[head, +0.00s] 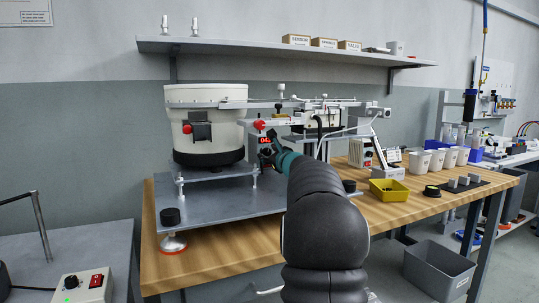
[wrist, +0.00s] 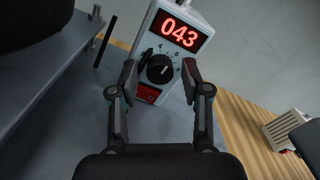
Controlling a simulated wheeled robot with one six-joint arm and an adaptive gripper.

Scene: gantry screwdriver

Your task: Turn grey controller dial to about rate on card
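In the wrist view a pale grey controller (wrist: 172,22) stands tilted in the picture, its red display reading 043. Its round black dial (wrist: 160,69) has a printed scale around it, and a red switch (wrist: 148,94) sits below. My gripper (wrist: 159,72) is open, with one finger on each side of the dial and nothing visibly gripped. Contact between fingers and dial cannot be told. In the head view my gripper (head: 268,152) is beside the white bowl feeder, and my arm hides most of the controller. A small card (head: 391,156) stands farther right; its writing is too small to read.
The white bowl feeder (head: 206,120) stands on a grey plate (head: 215,210) left of my arm. Another controller (head: 361,153), a yellow bin (head: 389,190) and several white cups (head: 436,160) are right on the wooden table. A further controller (head: 82,286) is at lower left.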

